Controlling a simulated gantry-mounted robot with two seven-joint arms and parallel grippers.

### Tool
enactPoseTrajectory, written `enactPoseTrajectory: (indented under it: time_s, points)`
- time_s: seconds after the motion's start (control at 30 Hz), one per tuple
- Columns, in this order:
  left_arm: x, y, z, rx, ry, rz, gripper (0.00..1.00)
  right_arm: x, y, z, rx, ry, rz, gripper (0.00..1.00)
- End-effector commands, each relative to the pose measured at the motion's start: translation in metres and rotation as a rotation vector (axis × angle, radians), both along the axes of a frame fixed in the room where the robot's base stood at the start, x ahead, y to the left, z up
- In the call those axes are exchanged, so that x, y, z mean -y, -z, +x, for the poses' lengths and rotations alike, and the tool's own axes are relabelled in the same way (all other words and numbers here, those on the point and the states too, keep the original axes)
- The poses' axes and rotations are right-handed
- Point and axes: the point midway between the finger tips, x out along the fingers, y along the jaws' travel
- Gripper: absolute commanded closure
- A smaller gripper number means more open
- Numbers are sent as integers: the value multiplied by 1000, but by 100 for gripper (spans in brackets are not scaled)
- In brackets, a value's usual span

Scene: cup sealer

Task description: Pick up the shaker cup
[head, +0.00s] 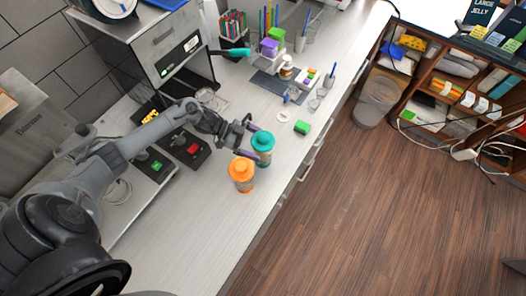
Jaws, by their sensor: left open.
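A shaker cup with a teal lid (263,142) stands upright on the light counter. A second shaker with an orange lid (242,170) stands just in front of it, to its lower left. My left gripper (254,142) reaches in from the left and is open at the teal-lidded cup, with its fingers close to that cup's left side. Whether the fingers touch the cup I cannot tell. The teal lid covers part of the fingertips. My right gripper is not in view.
The sealer machine (168,45) stands behind at the upper left. Dark pads with a red block (193,149) and a green block (156,166) lie left of the shakers. A green item (302,128) lies to the right. The counter's front edge is near the shakers.

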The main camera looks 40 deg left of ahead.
Motion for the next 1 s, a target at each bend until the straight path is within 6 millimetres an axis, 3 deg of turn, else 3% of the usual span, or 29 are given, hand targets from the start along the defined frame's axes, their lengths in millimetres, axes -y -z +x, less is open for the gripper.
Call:
enactPoseTrajectory:
  time_s: [0.2,0.5,1.0]
  points:
    - [19,8,11,0,0,-1,0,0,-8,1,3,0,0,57]
    - [21,10,12,1,0,0,0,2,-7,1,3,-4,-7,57]
    - [21,10,12,0,0,0,75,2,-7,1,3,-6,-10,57]
